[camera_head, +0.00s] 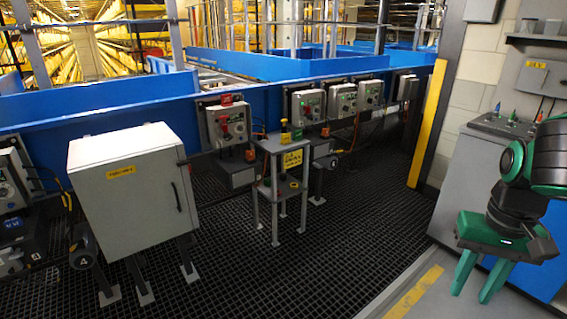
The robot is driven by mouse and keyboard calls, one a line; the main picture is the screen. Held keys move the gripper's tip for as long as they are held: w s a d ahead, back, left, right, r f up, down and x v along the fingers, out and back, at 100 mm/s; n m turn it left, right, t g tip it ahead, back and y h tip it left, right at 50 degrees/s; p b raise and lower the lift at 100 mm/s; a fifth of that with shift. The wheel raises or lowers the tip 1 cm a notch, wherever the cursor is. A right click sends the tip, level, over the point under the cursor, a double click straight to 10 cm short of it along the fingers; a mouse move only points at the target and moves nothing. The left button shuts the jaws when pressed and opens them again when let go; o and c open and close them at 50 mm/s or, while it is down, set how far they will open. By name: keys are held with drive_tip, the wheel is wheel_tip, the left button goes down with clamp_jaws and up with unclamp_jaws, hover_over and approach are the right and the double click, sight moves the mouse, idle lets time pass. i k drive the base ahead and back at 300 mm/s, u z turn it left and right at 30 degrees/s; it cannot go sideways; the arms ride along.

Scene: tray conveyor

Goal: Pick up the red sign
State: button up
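A small red sign-like plate (226,99) sits at the top edge of a grey control box (221,126) on the blue conveyor side, left of the picture's middle. Its lettering is too small to read. My gripper (471,296) hangs at the far right, pointing down, with its two green fingers apart and nothing between them. It is well away from the red plate.
A small grey stand (274,146) with a yellow sign (292,160) and small coloured items stands below the boxes. A large grey cabinet (128,190) stands at left. A yellow post (428,125) and grey console (480,165) are at right. The dark grating (330,250) is clear in front.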

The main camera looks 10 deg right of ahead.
sight(227, 98)
drive_tip(key=i, duration=0.9)
drive_tip(key=z, duration=0.1)
